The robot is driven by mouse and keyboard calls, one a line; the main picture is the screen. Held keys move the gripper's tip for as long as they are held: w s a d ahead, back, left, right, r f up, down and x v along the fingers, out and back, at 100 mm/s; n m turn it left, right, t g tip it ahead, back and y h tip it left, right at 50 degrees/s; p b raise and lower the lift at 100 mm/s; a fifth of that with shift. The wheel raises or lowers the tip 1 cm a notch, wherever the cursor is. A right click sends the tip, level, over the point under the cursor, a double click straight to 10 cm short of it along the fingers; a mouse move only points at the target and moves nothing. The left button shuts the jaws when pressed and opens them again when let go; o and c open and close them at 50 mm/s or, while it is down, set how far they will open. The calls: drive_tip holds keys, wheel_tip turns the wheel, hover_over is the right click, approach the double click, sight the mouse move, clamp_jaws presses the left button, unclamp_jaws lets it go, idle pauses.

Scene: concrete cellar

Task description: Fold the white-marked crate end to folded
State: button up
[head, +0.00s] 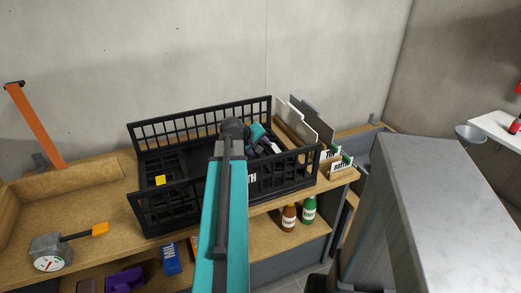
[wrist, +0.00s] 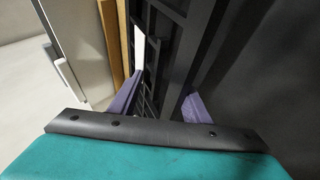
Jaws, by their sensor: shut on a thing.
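The black lattice crate (head: 200,112) stands on the wooden bench, its long back and front walls upright. A yellow mark (head: 160,180) shows toward its left. My arm reaches over the crate from the front, and my gripper (head: 262,140) is low at its right end. In the wrist view the purple fingers of my gripper (wrist: 160,102) stand either side of a black lattice crate panel (wrist: 172,50) and are shut on it. A white mark (wrist: 139,48) shows on that panel. The fingertips are hidden in the head view, and the panel's exact tilt is unclear there.
Upright boards (head: 312,122) stand close beyond the crate's right end. A gauge (head: 48,252) lies at left on the bench (head: 95,205). Brown (head: 289,217) and green (head: 309,210) bottles stand on the shelf below. A grey cabinet (head: 430,200) is at right.

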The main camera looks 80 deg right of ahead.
drive_tip(key=shift+f, duration=0.1)
drive_tip(key=shift+a, duration=0.1)
drive_tip(key=shift+w+a+r, duration=0.1)
drive_tip(key=shift+a+r, duration=0.05)
drive_tip(key=shift+r, duration=0.05)
drive_tip(key=b+v, duration=0.1)
drive_tip(key=v, duration=1.2)
drive_tip(key=shift+r, duration=0.15)
drive_tip(key=shift+c, duration=0.3)
